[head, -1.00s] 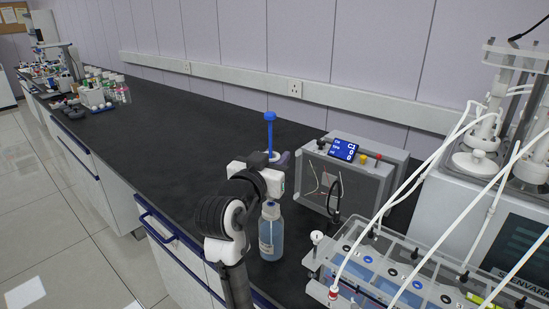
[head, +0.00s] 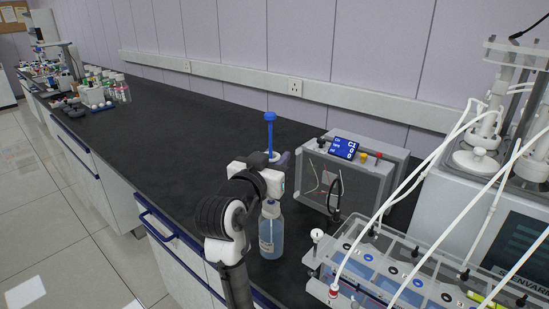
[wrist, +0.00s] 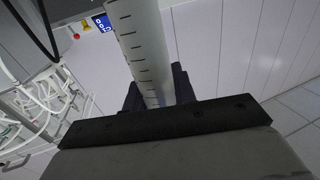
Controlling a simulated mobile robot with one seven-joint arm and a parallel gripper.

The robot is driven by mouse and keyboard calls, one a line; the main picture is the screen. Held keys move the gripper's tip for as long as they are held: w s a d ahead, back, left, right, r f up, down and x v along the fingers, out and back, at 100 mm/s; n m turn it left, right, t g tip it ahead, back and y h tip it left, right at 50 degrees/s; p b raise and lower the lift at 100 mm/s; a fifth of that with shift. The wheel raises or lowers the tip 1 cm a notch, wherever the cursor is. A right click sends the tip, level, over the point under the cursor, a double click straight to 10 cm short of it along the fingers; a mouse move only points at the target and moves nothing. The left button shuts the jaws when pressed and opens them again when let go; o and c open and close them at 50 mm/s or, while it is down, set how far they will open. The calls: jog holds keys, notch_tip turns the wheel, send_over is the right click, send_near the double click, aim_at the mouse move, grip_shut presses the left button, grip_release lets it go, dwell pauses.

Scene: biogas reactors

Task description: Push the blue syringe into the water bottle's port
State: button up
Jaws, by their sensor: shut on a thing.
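The blue syringe (head: 270,132) stands upright in my gripper (head: 273,158), its blue plunger sticking up above the jaws. In the wrist view the syringe's pale barrel (wrist: 138,45) with black graduation marks runs between the dark fingers of my gripper (wrist: 160,92), which are shut on it. The water bottle (head: 271,232), clear with bluish liquid and a white label, stands on the bench directly below my gripper. The syringe's lower tip and the bottle's port are hidden behind my gripper and arm, so I cannot tell whether they touch.
A grey box with a blue display (head: 344,149) stands right of the bottle. A clear rack with tubes (head: 400,270) fills the front right, beside the reactor unit (head: 510,215). The black bench (head: 180,130) is clear to the left; small labware sits at its far end.

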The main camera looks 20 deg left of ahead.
jog(key=shift+f+b, duration=0.55)
jog(key=shift+f, duration=0.15)
dwell(0.9)
dwell(0.3)
jog(key=o, duration=1.1)
jog(key=s+b, duration=0.1)
jog(key=s, duration=0.3)
jog(key=s+b, duration=0.1)
jog(key=s, duration=0.4)
jog(key=s+a, duration=0.1)
jog(key=s, duration=0.3)
jog(key=shift+s+b, duration=0.4)
